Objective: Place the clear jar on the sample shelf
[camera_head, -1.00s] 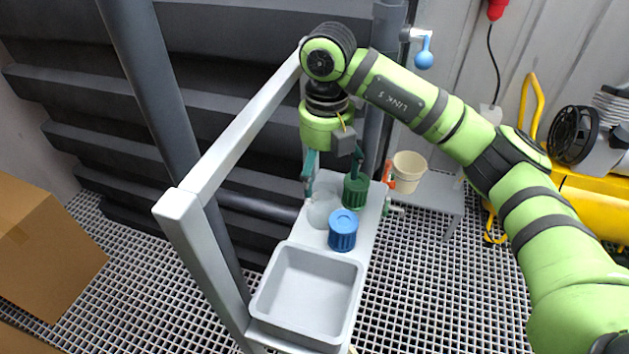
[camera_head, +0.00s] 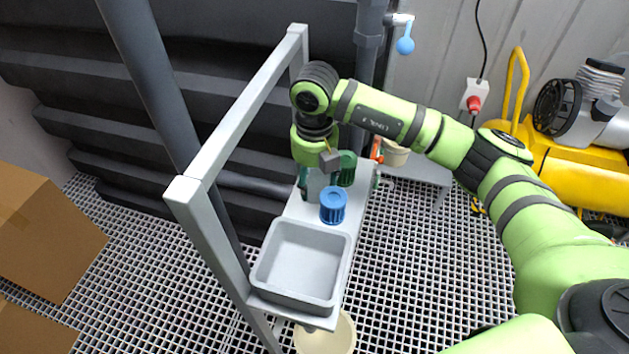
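The clear jar (camera_head: 317,186) is a pale, see-through jar on a narrow light grey board (camera_head: 346,236), beside a blue-lidded jar (camera_head: 333,204) and a green-lidded jar (camera_head: 346,167). My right gripper (camera_head: 318,184) points down at the clear jar from above. One finger shows along the jar's left side; the other is mostly hidden, so I cannot tell whether they grip it. A small grey shelf (camera_head: 432,172) stands to the right behind my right arm; I cannot tell which surface is the sample shelf. My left gripper is not in view.
A grey tray (camera_head: 297,264) sits at the near end of the board. A grey frame bar (camera_head: 246,110) runs along its left side. A beige bucket (camera_head: 327,335) is below the board. A beige cup (camera_head: 395,155) is by the grey shelf. An orange-handled valve (camera_head: 376,148) is near the board's far end.

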